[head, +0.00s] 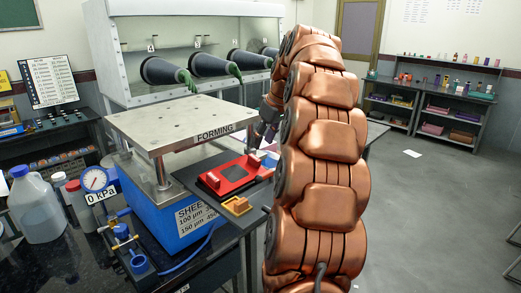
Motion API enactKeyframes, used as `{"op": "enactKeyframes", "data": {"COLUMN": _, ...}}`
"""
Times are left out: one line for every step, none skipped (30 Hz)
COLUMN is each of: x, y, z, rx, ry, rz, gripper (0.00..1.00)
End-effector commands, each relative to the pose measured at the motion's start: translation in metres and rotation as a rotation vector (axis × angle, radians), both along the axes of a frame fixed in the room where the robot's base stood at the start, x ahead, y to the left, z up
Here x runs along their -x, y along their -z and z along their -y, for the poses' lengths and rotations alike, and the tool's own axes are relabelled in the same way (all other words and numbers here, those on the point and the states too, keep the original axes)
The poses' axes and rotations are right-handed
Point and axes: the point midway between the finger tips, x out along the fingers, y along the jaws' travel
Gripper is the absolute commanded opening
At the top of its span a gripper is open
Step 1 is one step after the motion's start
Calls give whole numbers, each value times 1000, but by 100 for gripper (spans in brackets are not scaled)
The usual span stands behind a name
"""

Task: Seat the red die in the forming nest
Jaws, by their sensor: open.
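The red die (232,174) lies on a dark side shelf to the right of the press. It is a flat red block with a dark grey square in its top. The press (178,122), labelled FORMING, has a pale metal top plate on posts over a blue body. I cannot make out the forming nest; the space under the plate is largely hidden. My gripper (262,138) is open, above and beside the far right end of the red die. My copper arm hides part of it, and I cannot tell whether it touches the die.
A small orange block (237,206) sits at the shelf's front edge. A pressure gauge (95,180), a large jug (36,205) and a blue valve fitting (128,247) stand at left. A glove box (190,50) is behind. Open floor (430,190) lies at right.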

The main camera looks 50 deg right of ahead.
Motion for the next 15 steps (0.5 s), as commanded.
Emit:
{"op": "enactKeyframes", "data": {"x": 2, "y": -3, "z": 0, "rx": 0, "ry": 0, "rz": 0, "gripper": 43}}
{"op": "enactKeyframes", "data": {"x": 3, "y": -6, "z": 0, "rx": 1, "ry": 0, "rz": 1, "gripper": 43}}
{"op": "enactKeyframes", "data": {"x": 5, "y": -10, "z": 1, "rx": 3, "ry": 1, "rz": 3, "gripper": 43}}
{"op": "enactKeyframes", "data": {"x": 6, "y": -13, "z": 1, "rx": 4, "ry": 2, "rz": 3, "gripper": 43}}
{"op": "enactKeyframes", "data": {"x": 7, "y": -16, "z": 1, "rx": 3, "ry": 1, "rz": 3, "gripper": 43}}
{"op": "enactKeyframes", "data": {"x": 8, "y": -18, "z": 1, "rx": 0, "ry": 0, "rz": 1, "gripper": 43}}
{"op": "enactKeyframes", "data": {"x": 9, "y": -20, "z": 1, "rx": -1, "ry": 1, "rz": 0, "gripper": 43}}
{"op": "enactKeyframes", "data": {"x": 10, "y": -22, "z": 1, "rx": -1, "ry": 1, "rz": 0, "gripper": 43}}
{"op": "enactKeyframes", "data": {"x": 10, "y": -25, "z": 2, "rx": 0, "ry": 1, "rz": 1, "gripper": 43}}
{"op": "enactKeyframes", "data": {"x": 11, "y": -27, "z": 2, "rx": 1, "ry": 1, "rz": 2, "gripper": 43}}
{"op": "enactKeyframes", "data": {"x": 12, "y": -29, "z": 2, "rx": 1, "ry": 1, "rz": 2, "gripper": 43}}
{"op": "enactKeyframes", "data": {"x": 13, "y": -31, "z": 1, "rx": 1, "ry": 1, "rz": 1, "gripper": 43}}
{"op": "enactKeyframes", "data": {"x": 14, "y": -32, "z": 1, "rx": 0, "ry": 1, "rz": 0, "gripper": 43}}
{"op": "enactKeyframes", "data": {"x": 14, "y": -33, "z": 1, "rx": -1, "ry": 1, "rz": -1, "gripper": 43}}
{"op": "enactKeyframes", "data": {"x": 15, "y": -34, "z": 1, "rx": -2, "ry": 0, "rz": -1, "gripper": 43}}
